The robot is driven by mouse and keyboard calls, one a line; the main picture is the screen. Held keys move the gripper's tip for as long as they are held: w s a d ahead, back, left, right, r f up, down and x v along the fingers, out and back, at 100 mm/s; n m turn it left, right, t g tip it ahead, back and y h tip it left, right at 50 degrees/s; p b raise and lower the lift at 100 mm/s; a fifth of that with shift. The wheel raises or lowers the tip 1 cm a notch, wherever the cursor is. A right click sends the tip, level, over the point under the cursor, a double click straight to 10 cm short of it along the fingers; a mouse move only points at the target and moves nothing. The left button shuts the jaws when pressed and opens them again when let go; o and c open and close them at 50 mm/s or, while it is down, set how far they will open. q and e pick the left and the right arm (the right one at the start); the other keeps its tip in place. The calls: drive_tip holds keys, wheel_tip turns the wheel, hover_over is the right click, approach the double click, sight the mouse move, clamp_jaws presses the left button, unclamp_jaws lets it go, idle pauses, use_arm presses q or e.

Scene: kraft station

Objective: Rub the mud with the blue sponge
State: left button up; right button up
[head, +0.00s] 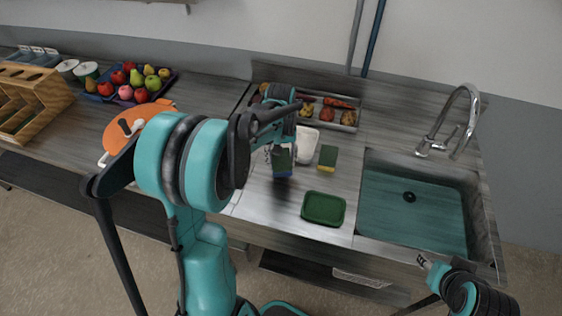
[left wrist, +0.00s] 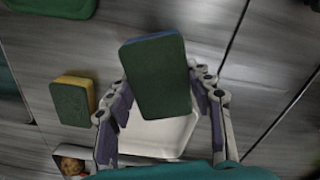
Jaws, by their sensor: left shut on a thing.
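My left gripper (head: 282,148) is shut on the blue sponge (head: 283,165) above the counter. The sponge has a green pad and a blue layer; in the left wrist view the blue sponge (left wrist: 158,78) shows its green face and a thin blue edge between the fingers (left wrist: 160,95). A white dish (head: 307,144) lies just beside it, partly hidden by the gripper; the white dish (left wrist: 150,138) also shows behind the sponge in the left wrist view. I cannot make out any mud. My right gripper (head: 424,263) is at the lower right, away from the sponge; its jaw state is unclear.
A green-and-yellow sponge (head: 327,157) lies right of the white dish. A green tray (head: 323,209) lies nearer the front edge. The sink (head: 410,215) and faucet (head: 451,128) are at right. A metal tray of produce (head: 348,117) stands behind.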

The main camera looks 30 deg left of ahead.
sight(281, 159)
use_arm(q)
drive_tip(key=shift+s+r+p, duration=0.1)
drive_tip(key=shift+r+p, duration=0.75)
drive_tip(key=shift+r, duration=0.65)
use_arm(e)
wheel_tip(281, 159, up, 2)
drive_tip(key=shift+s+r, duration=0.1)
drive_tip(key=shift+s, duration=0.05)
